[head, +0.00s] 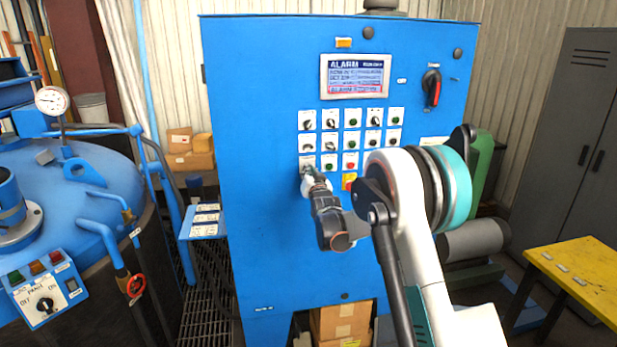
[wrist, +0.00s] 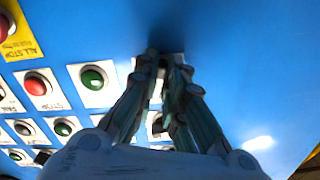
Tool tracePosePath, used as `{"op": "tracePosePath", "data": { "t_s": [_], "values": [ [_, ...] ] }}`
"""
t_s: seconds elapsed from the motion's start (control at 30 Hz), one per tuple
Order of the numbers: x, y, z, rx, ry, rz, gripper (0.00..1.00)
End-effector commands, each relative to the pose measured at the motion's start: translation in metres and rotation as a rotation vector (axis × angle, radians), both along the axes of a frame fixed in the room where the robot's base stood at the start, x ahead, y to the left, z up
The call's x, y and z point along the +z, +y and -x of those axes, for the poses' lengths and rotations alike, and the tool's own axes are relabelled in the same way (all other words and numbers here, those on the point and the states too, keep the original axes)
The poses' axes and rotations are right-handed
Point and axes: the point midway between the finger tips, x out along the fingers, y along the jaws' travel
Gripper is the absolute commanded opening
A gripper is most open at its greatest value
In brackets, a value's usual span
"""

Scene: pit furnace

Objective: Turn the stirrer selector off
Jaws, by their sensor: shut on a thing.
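The blue control cabinet (head: 262,225) carries rows of selectors and buttons. The selector at the lower left of the panel has a white plate (head: 306,160), and my gripper (head: 308,172) is at it. In the wrist view the fingers of my gripper (wrist: 163,62) are shut on this selector's knob, in front of its white plate (wrist: 177,60). The fingers hide the knob, its pointer and most of the label, so I cannot read its setting or name.
A green button (wrist: 93,78) and a red stop button (wrist: 37,85) sit beside the selector. A yellow all-stop plate (head: 349,182) is close to my arm. A vessel (head: 75,185) stands left, a yellow table (head: 580,270) right.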

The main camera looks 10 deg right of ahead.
Motion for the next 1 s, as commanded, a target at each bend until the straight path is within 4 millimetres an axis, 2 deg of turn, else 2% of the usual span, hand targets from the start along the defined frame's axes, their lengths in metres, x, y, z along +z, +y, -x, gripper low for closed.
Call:
{"op": "tracePosePath", "data": {
  "t_s": [0.6,1.0],
  "values": [
    [-0.0024,-0.0024,-0.0001,-0.003,0.001,0.567,0.00],
    [-0.0007,-0.0030,-0.0001,-0.002,0.002,0.805,0.00]
  ]
}}
